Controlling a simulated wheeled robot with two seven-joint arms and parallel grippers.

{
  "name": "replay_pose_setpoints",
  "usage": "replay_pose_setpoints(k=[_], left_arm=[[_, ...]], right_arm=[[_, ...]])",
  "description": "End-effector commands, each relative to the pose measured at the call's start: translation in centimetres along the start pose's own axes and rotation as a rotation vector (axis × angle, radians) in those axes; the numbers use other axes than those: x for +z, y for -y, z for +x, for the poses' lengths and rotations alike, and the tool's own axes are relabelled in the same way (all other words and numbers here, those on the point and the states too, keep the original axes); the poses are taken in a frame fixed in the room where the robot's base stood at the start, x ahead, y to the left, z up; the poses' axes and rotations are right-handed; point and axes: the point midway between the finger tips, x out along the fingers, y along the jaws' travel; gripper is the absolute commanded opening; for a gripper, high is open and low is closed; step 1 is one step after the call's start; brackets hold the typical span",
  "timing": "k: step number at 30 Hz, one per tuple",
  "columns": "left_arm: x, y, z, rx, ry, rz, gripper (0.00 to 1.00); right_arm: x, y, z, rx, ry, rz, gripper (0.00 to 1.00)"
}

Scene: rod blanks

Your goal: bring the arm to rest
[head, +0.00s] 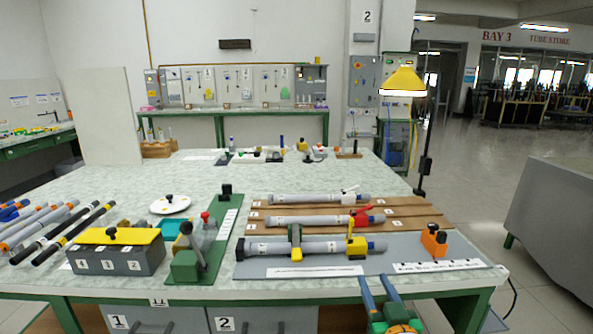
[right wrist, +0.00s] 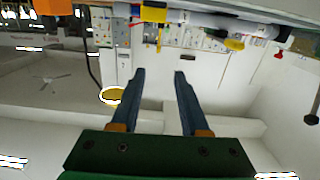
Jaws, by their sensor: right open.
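My right gripper (head: 374,280) is in the head view at the bottom, over the front edge of the table (head: 270,291). Its two blue fingers are apart, with nothing between them. In the right wrist view the same fingers (right wrist: 159,72) stand open, with the room's wall and ceiling behind them and the picture upside down. My left gripper is not in view.
Nearby lie a grey rod in a fixture (head: 320,248), an orange block (head: 433,238), and rods on brown boards (head: 410,213). A green clamp (head: 187,265) and a yellow-topped box (head: 115,262) stand left. A yellow lamp (head: 403,82) rises at the right corner.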

Motion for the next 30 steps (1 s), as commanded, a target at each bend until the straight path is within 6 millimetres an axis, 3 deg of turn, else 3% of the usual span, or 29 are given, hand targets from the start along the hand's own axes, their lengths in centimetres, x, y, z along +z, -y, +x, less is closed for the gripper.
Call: replay_pose_setpoints(k=[8,13,17,20,23,24,26,27,30], left_arm=[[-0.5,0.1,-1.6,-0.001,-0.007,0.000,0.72],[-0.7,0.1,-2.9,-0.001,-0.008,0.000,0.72],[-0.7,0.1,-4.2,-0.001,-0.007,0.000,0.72],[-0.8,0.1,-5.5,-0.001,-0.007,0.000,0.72],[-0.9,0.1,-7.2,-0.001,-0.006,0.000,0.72],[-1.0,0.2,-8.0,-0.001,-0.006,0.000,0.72],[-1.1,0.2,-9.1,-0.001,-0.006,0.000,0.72],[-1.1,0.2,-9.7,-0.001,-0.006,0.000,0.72],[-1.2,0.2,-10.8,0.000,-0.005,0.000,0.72]], right_arm=[[5.6,0.3,-0.2,-0.013,0.156,-0.015,0.45],[11.3,0.6,-1.6,-0.026,0.306,-0.031,0.45],[17.0,0.8,-4.3,-0.041,0.463,-0.046,0.45],[22.1,0.9,-7.9,-0.056,0.612,-0.059,0.45],[27.8,0.9,-13.9,-0.075,0.800,-0.075,0.45],[30.0,0.8,-17.3,-0.084,0.890,-0.082,0.45],[33.0,0.7,-22.9,-0.099,1.024,-0.094,0.45],[34.5,0.6,-26.6,-0.109,1.106,-0.101,0.45],[36.7,0.2,-34.7,-0.127,1.273,-0.114,0.45]])
